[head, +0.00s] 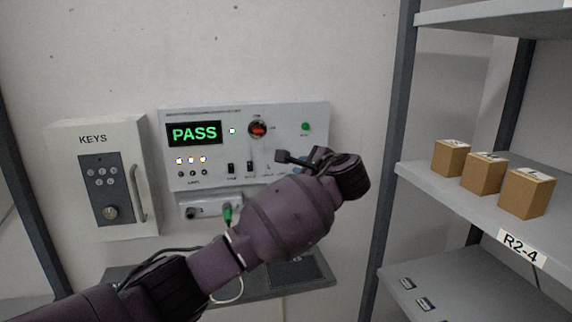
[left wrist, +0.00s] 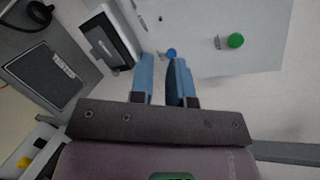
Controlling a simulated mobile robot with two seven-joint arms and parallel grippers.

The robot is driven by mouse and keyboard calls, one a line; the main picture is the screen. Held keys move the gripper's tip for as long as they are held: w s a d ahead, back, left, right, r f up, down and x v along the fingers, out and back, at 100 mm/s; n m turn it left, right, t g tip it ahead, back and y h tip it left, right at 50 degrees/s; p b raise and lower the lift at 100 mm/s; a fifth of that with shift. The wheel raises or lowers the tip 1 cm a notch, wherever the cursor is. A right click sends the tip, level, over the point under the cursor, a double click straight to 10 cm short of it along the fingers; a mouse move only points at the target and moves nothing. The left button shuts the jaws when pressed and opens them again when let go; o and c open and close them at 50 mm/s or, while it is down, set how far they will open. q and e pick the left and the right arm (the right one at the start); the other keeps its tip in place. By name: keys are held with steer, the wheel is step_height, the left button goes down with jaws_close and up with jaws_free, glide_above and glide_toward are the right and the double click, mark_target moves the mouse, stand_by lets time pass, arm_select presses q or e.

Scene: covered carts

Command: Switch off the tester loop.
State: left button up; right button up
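The tester panel (head: 215,145) is a pale box on the wall. Its display (head: 194,133) reads PASS in green, with small lit lamps (head: 191,160) below. It has a round red-and-black control (head: 257,129), a green button (head: 305,126) and dark switches (head: 240,168); their small labels are unreadable. My left gripper (head: 290,159) is close in front of the panel's lower right, partly hidden by its wrist. In the left wrist view its blue fingers (left wrist: 164,62) are apart, with nothing seen gripped. A blue knob (left wrist: 171,53) shows beyond the fingertips, contact unclear; the green button (left wrist: 235,40) is to the right.
A KEYS box (head: 96,151) with a keypad hangs left of the panel. A green plug (head: 227,215) is below the panel, above a grey shelf (head: 135,272). At right, a rack shelf (head: 425,176) marked R2-4 holds three brown cartons (head: 482,174).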

arm_select(q)
steer(key=p+x, duration=0.1)
steer(key=x, duration=0.9)
steer(key=shift+p, duration=0.4)
jaws_close()
